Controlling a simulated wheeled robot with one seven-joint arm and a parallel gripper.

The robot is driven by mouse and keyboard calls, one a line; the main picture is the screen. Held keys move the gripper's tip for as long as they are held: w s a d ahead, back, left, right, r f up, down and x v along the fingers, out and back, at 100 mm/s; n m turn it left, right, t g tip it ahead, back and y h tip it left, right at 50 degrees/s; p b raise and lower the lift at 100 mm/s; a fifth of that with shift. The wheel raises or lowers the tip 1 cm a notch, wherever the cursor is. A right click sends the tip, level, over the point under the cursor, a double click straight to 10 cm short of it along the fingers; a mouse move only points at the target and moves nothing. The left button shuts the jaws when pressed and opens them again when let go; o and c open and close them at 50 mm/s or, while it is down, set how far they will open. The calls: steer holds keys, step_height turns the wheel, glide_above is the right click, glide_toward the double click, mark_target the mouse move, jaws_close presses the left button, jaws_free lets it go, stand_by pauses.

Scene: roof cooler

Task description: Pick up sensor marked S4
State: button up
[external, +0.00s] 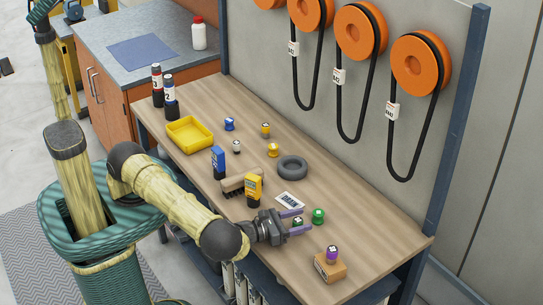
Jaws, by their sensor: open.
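Several small round sensors with pale tops stand on the wooden workbench (365,222); their markings are too small to read, so I cannot tell which is S4. My gripper (303,220), with purple fingers, is open low over the front right of the bench. A small dark green sensor (297,222) shows between its fingers; I cannot tell whether they touch it. A green sensor (318,216) stands just beyond the fingertips. A purple sensor (332,253) sits on a wooden block (329,268) to the right. Blue (229,124), orange (265,129) and yellow (273,150) ones stand farther back.
A black ring (292,168), a printed card (291,201), a brush (235,184), a yellow meter (254,188) and a blue meter (218,162) lie or stand nearby. A yellow tray (190,134) is at the back left. Belts on orange pulleys (421,64) hang behind.

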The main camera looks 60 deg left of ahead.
mark_target(299, 220)
steer(key=shift+w, duration=0.1)
stand_by(0.4)
steer(key=c, duration=1.1)
step_height(299, 220, up, 10)
steer(key=shift+b, duration=0.6)
